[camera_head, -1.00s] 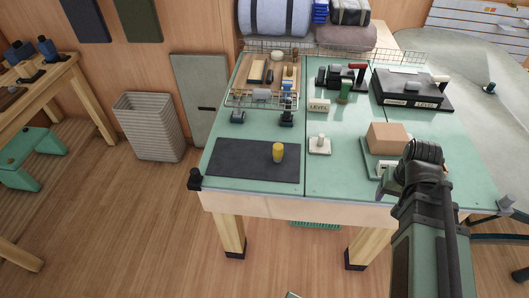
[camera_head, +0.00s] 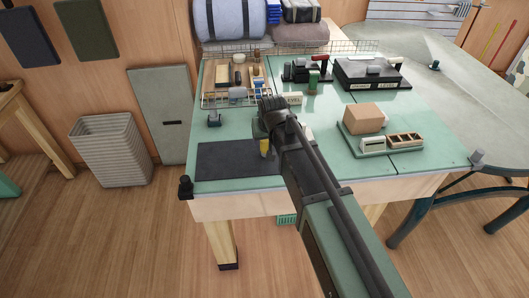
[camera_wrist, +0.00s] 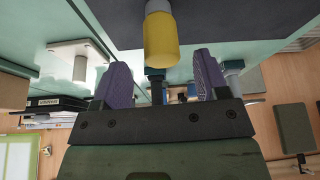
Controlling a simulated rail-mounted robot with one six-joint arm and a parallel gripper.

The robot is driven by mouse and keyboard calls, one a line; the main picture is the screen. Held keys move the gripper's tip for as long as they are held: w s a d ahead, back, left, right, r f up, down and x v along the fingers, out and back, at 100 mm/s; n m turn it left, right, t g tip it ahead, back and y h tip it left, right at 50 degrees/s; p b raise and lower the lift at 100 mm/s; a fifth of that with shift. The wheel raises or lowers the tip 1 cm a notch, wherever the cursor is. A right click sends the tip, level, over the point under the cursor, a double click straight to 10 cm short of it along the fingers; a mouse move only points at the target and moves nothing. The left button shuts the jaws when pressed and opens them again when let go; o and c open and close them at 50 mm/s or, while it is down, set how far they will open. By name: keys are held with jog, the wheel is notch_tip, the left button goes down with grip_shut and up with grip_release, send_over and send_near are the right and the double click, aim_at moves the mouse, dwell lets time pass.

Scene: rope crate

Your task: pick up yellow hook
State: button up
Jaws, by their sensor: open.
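The yellow piece (camera_head: 264,147) stands on the dark mat (camera_head: 225,163) near the table's front left. It is partly covered by my arm in the head view. In the wrist view the yellow piece (camera_wrist: 161,40) looks like a short cylinder with a pale end against the mat; no hook shape shows. My gripper (camera_wrist: 163,78) is open and empty, with its two purple-padded fingers apart. The yellow piece appears above the gap between them in the picture, and I see no contact. In the head view the fingertips are hidden behind my wrist.
A white peg on a square plate (camera_wrist: 80,62) stands to the left in the wrist view. A tan box (camera_head: 364,118) and a small tray (camera_head: 405,140) are on the table's right. A wire rack (camera_head: 222,100) and tools fill the back.

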aim_at(265, 144)
jog(key=b+x, duration=0.4)
jog(key=x, duration=0.1)
jog(key=shift+a+f+b, duration=0.1)
jog(key=shift+f+b, duration=0.1)
jog(key=shift+b, duration=0.15)
jog(key=shift+s+r, duration=0.1)
jog(key=shift+r, duration=0.15)
jog(key=c, duration=1.2)
